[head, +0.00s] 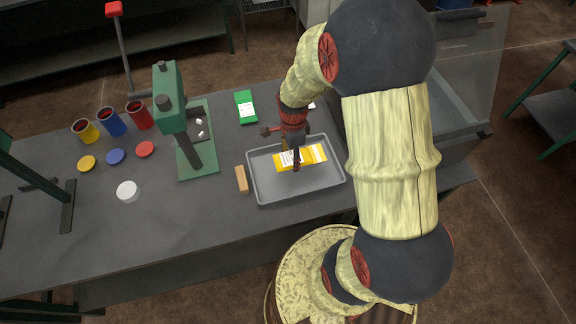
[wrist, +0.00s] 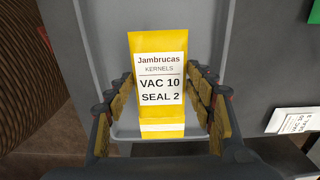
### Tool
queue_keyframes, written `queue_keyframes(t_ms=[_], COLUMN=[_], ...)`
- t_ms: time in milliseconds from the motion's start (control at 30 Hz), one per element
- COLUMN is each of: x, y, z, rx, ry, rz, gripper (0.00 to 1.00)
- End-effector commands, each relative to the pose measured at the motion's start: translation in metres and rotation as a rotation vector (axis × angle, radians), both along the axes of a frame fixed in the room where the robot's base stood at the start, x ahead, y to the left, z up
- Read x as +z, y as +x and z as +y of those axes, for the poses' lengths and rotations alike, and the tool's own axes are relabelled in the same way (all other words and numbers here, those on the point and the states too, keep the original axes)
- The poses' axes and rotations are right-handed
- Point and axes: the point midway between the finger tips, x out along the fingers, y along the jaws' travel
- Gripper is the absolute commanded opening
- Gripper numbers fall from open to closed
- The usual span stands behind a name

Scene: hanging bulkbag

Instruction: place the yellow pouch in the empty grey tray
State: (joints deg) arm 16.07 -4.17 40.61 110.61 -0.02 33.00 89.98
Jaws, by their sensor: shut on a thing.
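The yellow pouch (head: 315,154) has a white label and is over the inside of the grey tray (head: 262,190). In the wrist view the pouch (wrist: 147,42) sits between the two finger rows, its label reading "Jambrucas Kernels, Vac 10, Seal 2". My gripper (head: 295,162) points down over the tray and is shut on the pouch; it also shows in the wrist view (wrist: 162,105). The tray holds nothing else that I can see. I cannot tell whether the pouch touches the tray floor. My gripper hides part of the pouch in the head view.
A wooden block (head: 241,179) lies left of the tray. A green packet (head: 245,106) lies behind it. A green press (head: 170,100) stands further left, near yellow, blue and red cups (head: 111,123), matching lids and a white round piece (head: 127,191). A clear panel (head: 470,70) stands at right.

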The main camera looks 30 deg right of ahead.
Motion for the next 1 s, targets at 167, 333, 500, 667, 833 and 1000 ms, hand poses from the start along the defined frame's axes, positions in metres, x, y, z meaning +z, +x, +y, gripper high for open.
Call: queue_keyframes(t_ms=[167,333,500,667,833,1000], x=[-0.010,-0.025,-0.048,-0.048,-0.050,-0.051], y=[0.001,0.001,0.001,0.002,0.001,0.001], z=[0.008,0.017,0.016,0.015,0.015,0.015], rx=[0.001,0.000,0.000,0.000,0.000,0.000], ry=[0.000,0.001,0.000,0.000,0.000,0.000], rz=[0.000,0.002,0.000,-0.001,-0.001,0.000], gripper=[0.21,0.21,0.21,0.21,0.21,0.59])
